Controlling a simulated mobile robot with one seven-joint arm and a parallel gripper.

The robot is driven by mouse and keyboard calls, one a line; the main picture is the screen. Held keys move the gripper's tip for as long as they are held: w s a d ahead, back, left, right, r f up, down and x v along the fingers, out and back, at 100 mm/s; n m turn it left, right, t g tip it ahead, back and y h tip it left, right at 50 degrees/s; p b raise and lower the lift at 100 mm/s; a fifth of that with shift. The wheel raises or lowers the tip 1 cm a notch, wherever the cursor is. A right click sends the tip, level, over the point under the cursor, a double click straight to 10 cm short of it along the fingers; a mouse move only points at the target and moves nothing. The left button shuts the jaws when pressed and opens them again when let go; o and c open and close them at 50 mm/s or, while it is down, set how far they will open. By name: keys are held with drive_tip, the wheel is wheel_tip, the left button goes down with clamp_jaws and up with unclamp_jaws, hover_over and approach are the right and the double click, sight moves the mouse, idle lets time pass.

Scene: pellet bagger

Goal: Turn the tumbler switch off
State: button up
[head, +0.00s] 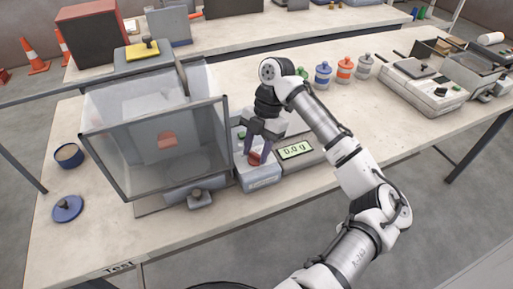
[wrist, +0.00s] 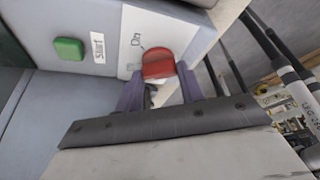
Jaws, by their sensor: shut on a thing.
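The tumbler switch is a red rocker (wrist: 158,64) on a pale panel, beside an "On" label in the wrist view. In the head view its red part (head: 254,158) shows on the front of the grey control box (head: 261,177). My gripper (head: 258,152) reaches down to it from above. In the wrist view my gripper (wrist: 160,82) has its two purple fingers on either side of the red rocker, shut on it. The fingers and the jaw body hide the lower part of the switch, so its exact tilt is hard to tell.
A green button (wrist: 69,49) labelled "Start" is on the same box. A display reading 0.0 g (head: 295,150) stands to the right. The clear-walled bagger (head: 120,165) is close on the left. Several jars (head: 323,75) stand farther back. The table's front right is clear.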

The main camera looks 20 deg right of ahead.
drive_tip(key=o, duration=1)
drive_tip(key=b+v, duration=0.1)
drive_tip(key=v, duration=1.3)
drive_tip(key=shift+s, duration=0.15)
